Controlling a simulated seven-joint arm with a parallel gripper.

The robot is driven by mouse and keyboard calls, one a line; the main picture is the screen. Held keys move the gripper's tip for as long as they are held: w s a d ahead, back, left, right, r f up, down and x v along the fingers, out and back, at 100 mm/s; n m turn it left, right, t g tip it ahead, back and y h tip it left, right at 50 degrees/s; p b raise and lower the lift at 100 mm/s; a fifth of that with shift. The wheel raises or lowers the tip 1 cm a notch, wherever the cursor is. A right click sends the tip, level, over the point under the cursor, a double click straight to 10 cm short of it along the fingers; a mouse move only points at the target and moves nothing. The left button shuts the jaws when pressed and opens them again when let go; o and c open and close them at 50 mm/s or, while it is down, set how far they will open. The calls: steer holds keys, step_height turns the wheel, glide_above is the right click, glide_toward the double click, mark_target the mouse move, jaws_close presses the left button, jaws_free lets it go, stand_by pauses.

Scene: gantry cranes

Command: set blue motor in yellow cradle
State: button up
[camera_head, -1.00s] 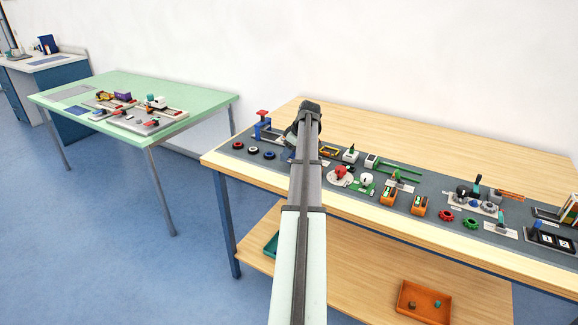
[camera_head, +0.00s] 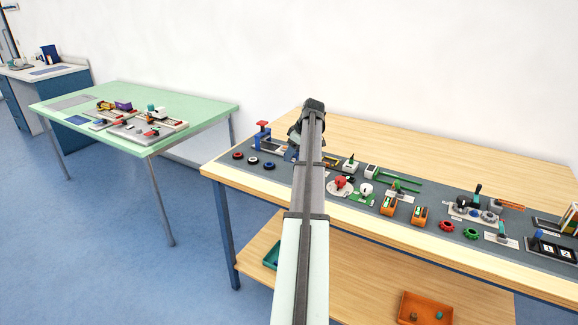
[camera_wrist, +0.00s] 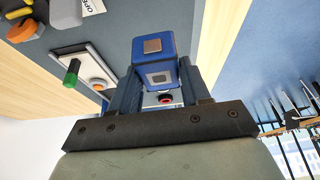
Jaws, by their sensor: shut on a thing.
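In the wrist view my gripper (camera_wrist: 158,68) is shut on a blue block with square metal-coloured faces, which looks like the blue motor (camera_wrist: 168,52). The motor sits between the two dark fingers and sticks out past their tips. In the head view my arm hides the fingers; only the dark wrist shows above the back left of the wooden bench.
The wooden bench (camera_head: 450,150) holds a grey mat with a red-and-blue clamp (camera_head: 262,135), several rings, a white block with a green knob (camera_head: 351,164) and orange units (camera_head: 389,206). The bench's back strip is clear. A green table (camera_head: 190,97) stands at left.

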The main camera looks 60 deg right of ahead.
steer(key=s+d, duration=0.4)
steer(key=d, duration=0.5)
steer(key=s+d, duration=0.5)
steer(key=d, duration=0.3)
steer(key=shift+w+d+f, duration=0.1)
steer(key=shift+f, duration=1.25)
steer(key=shift+w+f, duration=0.1)
steer(key=shift+f, duration=1.25)
steer(key=shift+f, duration=0.4)
steer(key=o, duration=1)
steer(key=shift+o, duration=0.2)
steer(key=shift+f, duration=0.1)
step_height(320, 180, up, 7)
